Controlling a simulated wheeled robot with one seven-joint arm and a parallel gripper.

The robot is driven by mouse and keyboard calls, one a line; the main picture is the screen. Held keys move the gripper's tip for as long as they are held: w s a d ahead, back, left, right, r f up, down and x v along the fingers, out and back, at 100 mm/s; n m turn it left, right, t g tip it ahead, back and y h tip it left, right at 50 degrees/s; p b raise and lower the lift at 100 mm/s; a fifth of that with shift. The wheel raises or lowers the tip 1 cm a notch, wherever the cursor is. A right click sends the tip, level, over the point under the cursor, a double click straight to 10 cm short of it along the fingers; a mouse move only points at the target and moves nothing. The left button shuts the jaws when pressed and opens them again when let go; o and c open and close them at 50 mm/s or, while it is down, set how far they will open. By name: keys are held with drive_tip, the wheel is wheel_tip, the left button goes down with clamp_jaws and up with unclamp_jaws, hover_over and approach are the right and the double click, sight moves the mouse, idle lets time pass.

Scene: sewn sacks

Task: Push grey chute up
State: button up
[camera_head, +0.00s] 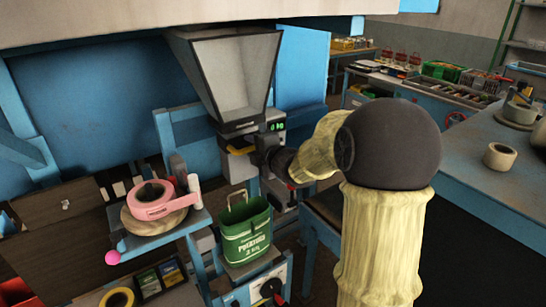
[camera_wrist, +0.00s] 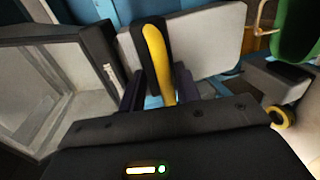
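A grey funnel-shaped hopper (camera_head: 235,70) hangs above a scale-like unit; its open side also shows at left in the wrist view (camera_wrist: 40,80). Below its dark collar is a light grey block-like chute (camera_head: 238,168), which appears as a pale grey slab in the wrist view (camera_wrist: 215,40). A yellow bar (camera_wrist: 155,55) on a black plate lies across it. My gripper (camera_wrist: 160,88) has its dark fingers apart, one on each side of the yellow bar's near end. Whether they touch it I cannot tell. In the head view my wrist hides the fingertips.
A green potato sack (camera_head: 246,232) stands open below the chute. A pink tape dispenser (camera_head: 152,200) sits on a small stand at left. A blue table (camera_head: 480,165) is at right, and a cluttered bench (camera_head: 420,85) stands behind.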

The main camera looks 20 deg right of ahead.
drive_tip(key=b+v, duration=0.2)
drive_tip(key=v, duration=1.4)
drive_tip(key=shift+s+b, duration=0.35)
drive_tip(key=shift+b, duration=0.05)
drive_tip(key=shift+d, duration=0.1)
wheel_tip(320, 180, down, 11)
drive_tip(key=m+g+h, duration=0.4)
drive_tip(key=m+h, duration=0.1)
drive_tip(key=m, duration=0.7)
drive_tip(key=s+a+f+m+g, duration=0.3)
drive_tip(key=s+f+m+g, duration=0.1)
drive_tip(key=s+f, duration=0.2)
drive_tip(key=s+a+f+m+g, duration=0.4)
drive_tip(key=s+f+m, duration=0.1)
drive_tip(key=s+f, duration=0.1)
drive_tip(key=shift+s+f+y, duration=0.4)
drive_tip(key=shift+s, duration=0.2)
